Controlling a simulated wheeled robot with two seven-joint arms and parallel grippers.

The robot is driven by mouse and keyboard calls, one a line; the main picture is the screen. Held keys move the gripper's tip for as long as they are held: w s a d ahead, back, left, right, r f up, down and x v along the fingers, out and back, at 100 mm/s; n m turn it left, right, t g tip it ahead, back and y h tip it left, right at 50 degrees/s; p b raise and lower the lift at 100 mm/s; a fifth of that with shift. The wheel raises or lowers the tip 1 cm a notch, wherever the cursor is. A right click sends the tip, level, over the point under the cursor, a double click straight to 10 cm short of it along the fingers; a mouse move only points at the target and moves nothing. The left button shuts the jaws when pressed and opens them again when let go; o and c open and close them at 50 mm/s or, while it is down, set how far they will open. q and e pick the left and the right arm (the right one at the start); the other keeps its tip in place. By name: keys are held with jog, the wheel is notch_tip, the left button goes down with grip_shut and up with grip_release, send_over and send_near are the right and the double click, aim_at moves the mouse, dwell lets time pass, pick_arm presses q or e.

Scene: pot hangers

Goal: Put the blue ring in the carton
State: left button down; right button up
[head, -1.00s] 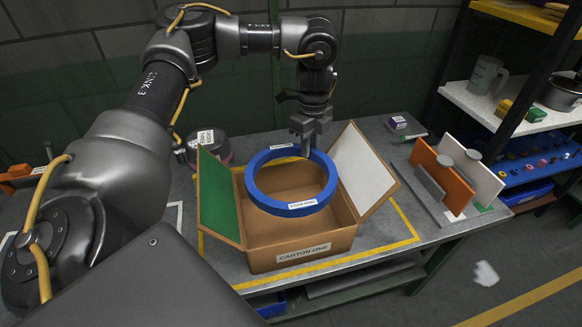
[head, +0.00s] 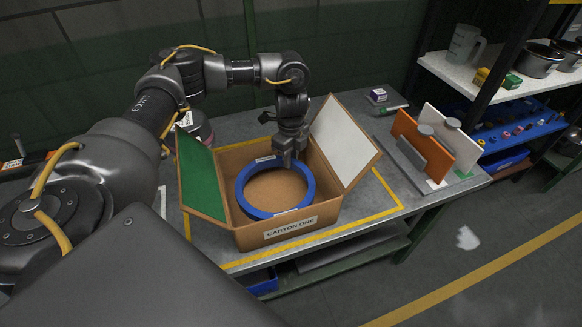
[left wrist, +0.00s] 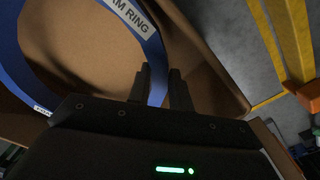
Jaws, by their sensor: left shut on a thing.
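The blue ring (head: 243,202) with white labels is inside the open carton (head: 262,236), below the top of its walls, in the head view. The carton is labelled "CARTON ONE", with a green flap on the left and a white flap on the right. My left gripper (head: 287,160) reaches down into the carton and is shut on the ring's far right part. The left wrist view shows the fingers (left wrist: 160,92) on either side of the ring's band (left wrist: 157,75). I cannot tell whether the ring touches the carton's floor. My right gripper is not in view.
The carton stands on a grey table (head: 350,222) inside a yellow outline. An orange and a white panel (head: 424,142) stand upright at the right. A round container (head: 195,126) is behind the green flap. A shelf with pots (head: 537,58) is at the far right.

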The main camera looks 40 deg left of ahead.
pick_arm(q)
jog(key=shift+f+b, duration=0.35)
jog(key=shift+f, duration=1.8)
jog(key=shift+f, duration=0.15)
jog(key=c, duration=1.3)
grip_release()
jog(key=shift+o, duration=0.2)
notch_tip(320, 180, up, 12)
jog(key=shift+r+p, duration=0.25)
jog(key=shift+p, duration=0.35)
